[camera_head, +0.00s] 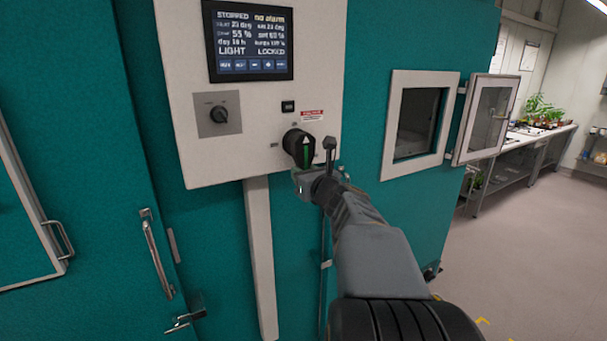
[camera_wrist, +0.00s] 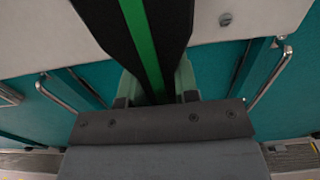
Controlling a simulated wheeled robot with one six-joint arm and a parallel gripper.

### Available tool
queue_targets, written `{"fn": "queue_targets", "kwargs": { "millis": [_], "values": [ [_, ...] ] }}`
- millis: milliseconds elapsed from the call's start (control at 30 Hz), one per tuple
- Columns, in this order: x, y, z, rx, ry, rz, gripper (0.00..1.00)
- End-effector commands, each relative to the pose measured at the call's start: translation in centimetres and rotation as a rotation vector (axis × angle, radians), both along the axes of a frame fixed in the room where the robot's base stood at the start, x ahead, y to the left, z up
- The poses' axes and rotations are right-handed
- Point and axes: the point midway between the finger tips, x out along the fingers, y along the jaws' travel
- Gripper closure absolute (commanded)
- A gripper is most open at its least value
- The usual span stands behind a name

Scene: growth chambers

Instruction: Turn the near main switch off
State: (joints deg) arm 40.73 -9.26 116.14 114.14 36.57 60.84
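The main switch (camera_head: 299,147) is a black rotary knob with a green stripe, low on the pale control panel beside a red-and-white label. Its green mark stands about upright in the head view. In the wrist view the knob (camera_wrist: 152,45) looms large, its stripe running down between the fingers. My gripper (camera_head: 313,172) is right at the knob, just below and to its right in the head view. In the wrist view its greenish fingers (camera_wrist: 157,84) show on either side of the black knob, which partly hides them. I cannot tell whether they press on it.
A smaller black knob (camera_head: 218,113) sits on a grey plate to the left. The display (camera_head: 248,42) above reads STOPPED, no alarm, LIGHT and LOCKED. A small window door (camera_head: 488,118) stands open at right. Door handles (camera_head: 157,260) stick out at left. Open floor (camera_head: 530,250) lies right.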

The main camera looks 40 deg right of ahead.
Motion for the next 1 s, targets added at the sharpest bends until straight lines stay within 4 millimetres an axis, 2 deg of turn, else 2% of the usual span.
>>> {"fn": "queue_targets", "kwargs": {
  "millis": [33, 300, 667, 1000],
  "values": [
    [0.0, 0.0, 0.0, 0.000, 0.000, 0.000, 0.76],
    [0.0, 0.0, 0.0, 0.000, 0.000, 0.000, 1.00],
    [0.0, -0.2, -0.1, -0.027, 0.004, 0.000, 1.00],
    [-0.2, -1.7, -0.3, -0.248, 0.031, -0.001, 1.00]
  ]
}}
